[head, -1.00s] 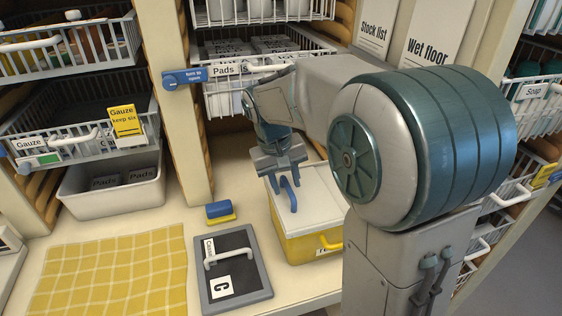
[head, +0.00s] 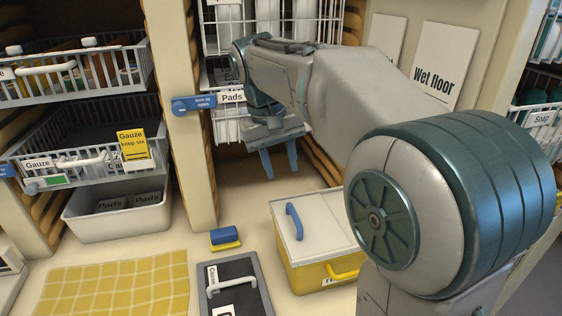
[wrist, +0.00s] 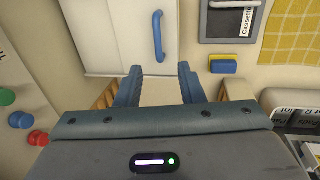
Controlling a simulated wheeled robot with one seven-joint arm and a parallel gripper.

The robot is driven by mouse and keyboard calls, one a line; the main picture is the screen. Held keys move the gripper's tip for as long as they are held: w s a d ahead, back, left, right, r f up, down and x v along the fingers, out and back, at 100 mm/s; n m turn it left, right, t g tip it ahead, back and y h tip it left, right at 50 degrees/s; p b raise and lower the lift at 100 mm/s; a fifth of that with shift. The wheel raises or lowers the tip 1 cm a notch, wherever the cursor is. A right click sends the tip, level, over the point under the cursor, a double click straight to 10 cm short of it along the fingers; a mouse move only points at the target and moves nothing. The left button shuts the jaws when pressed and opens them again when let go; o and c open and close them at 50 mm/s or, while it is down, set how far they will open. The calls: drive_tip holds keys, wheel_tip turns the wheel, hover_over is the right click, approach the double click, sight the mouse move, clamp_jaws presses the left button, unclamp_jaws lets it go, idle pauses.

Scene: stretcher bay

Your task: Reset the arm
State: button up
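My gripper (head: 281,164) is open and empty, its two blue fingers pointing down in front of the Pads basket. It is raised above and behind the yellow box with a white lid (head: 325,222). In the wrist view my gripper (wrist: 158,72) shows its fingers spread with nothing between them. The box's blue lid handle (wrist: 158,36) lies beyond the fingertips there, apart from them.
The Pads basket (head: 228,122) hangs behind my gripper. A blue and yellow sponge-like block (head: 225,239), a dark cassette (head: 234,290) and a yellow checked cloth (head: 115,285) lie on the counter. The Gauze basket (head: 85,140) is at left, beyond a post (head: 190,190).

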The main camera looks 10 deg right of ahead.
drive_tip(key=s+d+f+t+y, duration=0.1)
drive_tip(key=s+d+f, duration=0.1)
drive_tip(key=s+f, duration=0.4)
drive_tip(key=s+d+f+m+t+y, duration=0.1)
drive_tip(key=s+d+f+t, duration=0.1)
drive_tip(key=s+f, duration=0.5)
drive_tip(key=s, duration=0.4)
drive_tip(key=shift+s+f, duration=0.3)
drive_tip(key=shift+s, duration=0.05)
drive_tip(key=shift+d, duration=0.1)
idle(1.0)
